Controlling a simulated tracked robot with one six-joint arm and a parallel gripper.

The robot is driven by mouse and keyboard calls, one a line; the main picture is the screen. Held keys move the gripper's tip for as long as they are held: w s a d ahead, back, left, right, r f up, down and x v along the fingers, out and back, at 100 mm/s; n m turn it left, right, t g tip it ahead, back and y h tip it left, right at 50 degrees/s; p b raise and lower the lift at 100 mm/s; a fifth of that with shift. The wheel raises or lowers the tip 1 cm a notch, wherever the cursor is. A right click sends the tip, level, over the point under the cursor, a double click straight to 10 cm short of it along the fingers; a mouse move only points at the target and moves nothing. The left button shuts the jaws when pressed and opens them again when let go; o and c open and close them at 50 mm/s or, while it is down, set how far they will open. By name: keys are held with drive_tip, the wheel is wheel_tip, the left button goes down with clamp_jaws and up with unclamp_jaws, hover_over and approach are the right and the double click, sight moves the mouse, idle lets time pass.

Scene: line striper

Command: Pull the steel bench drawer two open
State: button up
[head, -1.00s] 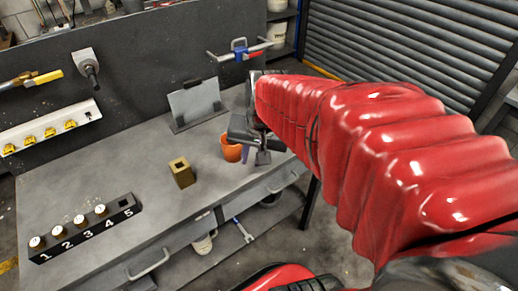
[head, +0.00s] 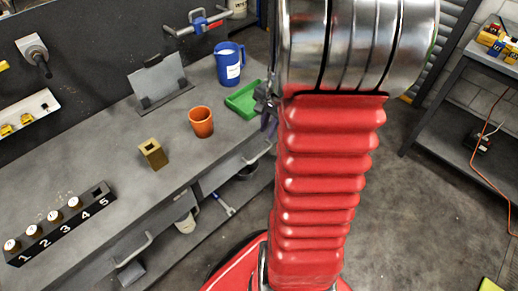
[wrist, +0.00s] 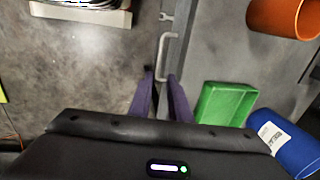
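The grey steel bench (head: 95,165) has two drawer fronts with bar handles in the head view. The left handle (head: 134,250) is nearer to me and the right handle (head: 257,156) is farther off. I see no number on either drawer. Both look closed. In the head view my gripper (head: 268,108) is partly hidden behind my arm, near the bench's right end.
On the bench stand an orange cup (head: 201,121), a blue jug (head: 229,63), a green tray (head: 243,98), a brass block (head: 153,154) and a numbered rack (head: 62,232). A lower shelf holds a wrench (head: 224,204). Open floor (head: 425,200) lies right of my arm.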

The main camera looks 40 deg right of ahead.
sight(261, 155)
drive_tip(key=shift+w+f, duration=0.4)
drive_tip(key=shift+f, duration=1.85)
drive_tip(key=shift+w+f, duration=0.45)
drive_tip(key=shift+f, duration=1.8)
drive_tip(key=shift+w+f, duration=0.4)
drive_tip(key=shift+f, duration=1.85)
drive_tip(key=shift+c, duration=0.2)
clamp_jaws()
drive_tip(key=shift+a, duration=0.25)
drive_tip(key=shift+s+d, duration=0.1)
drive_tip(key=shift+s, duration=0.05)
